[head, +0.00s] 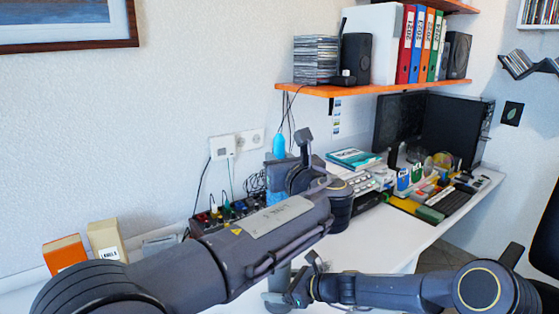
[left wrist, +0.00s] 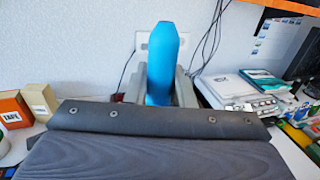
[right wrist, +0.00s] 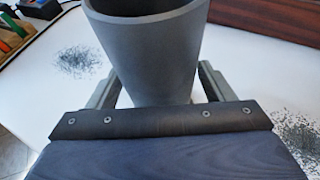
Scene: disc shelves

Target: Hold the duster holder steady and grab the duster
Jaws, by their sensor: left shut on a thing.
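The blue duster (head: 279,145) stands upright in my left gripper (head: 284,168). In the left wrist view its blue upper end (left wrist: 163,60) rises between the two grey fingers (left wrist: 162,90), which are shut on it. The duster holder is a grey, open-topped cup (right wrist: 150,60) on the white table in the right wrist view. The fingers of my right gripper (right wrist: 158,90) stand on either side of it, close to its wall; whether they press on it I cannot tell. No blue shows in the visible part of its mouth. My left forearm hides much of the middle in the head view.
Dark specks (right wrist: 75,62) lie on the table on both sides of the holder. An orange box (head: 64,254) and a tan box (head: 106,240) stand at the left. Cables and small items crowd the wall. An orange shelf (head: 370,88) hangs above, right of the duster.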

